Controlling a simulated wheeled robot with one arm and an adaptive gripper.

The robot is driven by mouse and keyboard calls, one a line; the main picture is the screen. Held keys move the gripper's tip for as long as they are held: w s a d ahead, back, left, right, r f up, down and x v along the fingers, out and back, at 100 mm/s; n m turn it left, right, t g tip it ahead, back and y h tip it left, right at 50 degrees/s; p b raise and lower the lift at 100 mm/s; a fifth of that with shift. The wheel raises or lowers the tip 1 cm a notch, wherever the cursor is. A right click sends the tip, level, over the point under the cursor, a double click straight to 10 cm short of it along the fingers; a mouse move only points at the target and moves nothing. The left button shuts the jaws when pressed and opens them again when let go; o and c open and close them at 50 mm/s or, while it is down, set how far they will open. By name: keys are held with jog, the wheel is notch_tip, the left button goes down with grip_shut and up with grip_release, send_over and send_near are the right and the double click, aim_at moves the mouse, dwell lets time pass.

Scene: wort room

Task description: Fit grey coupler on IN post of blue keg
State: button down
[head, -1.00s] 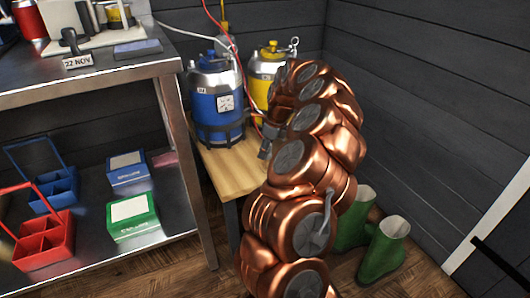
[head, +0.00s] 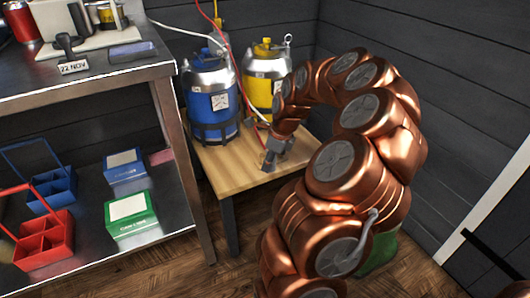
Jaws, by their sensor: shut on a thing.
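The blue keg (head: 209,98) stands upright on the wooden stand, with a silver top, a dark base and a white label. Its top posts are too small to tell apart. My gripper (head: 269,163) is low over the stand's right part, to the right of the blue keg and apart from it. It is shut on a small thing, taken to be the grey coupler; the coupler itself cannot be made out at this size. A thin hose (head: 246,108) runs down between the kegs toward my gripper.
A yellow keg (head: 263,76) stands behind and right of the blue keg. The wooden stand (head: 225,171) is bare at its front. A steel bench (head: 105,76) with a lower shelf holding caddies and boxes is at left. Dark walls close off the back and right.

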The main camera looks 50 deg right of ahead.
aim_at(274, 169)
jog(key=s, duration=0.1)
jog(key=s+a, duration=0.2)
jog(key=shift+s+a+r+p, duration=0.1)
jog(key=shift+s+r+p, duration=0.2)
jog(key=shift+s+p, duration=0.1)
jog(key=shift+s+a, duration=0.4)
jog(key=shift+s, duration=0.3)
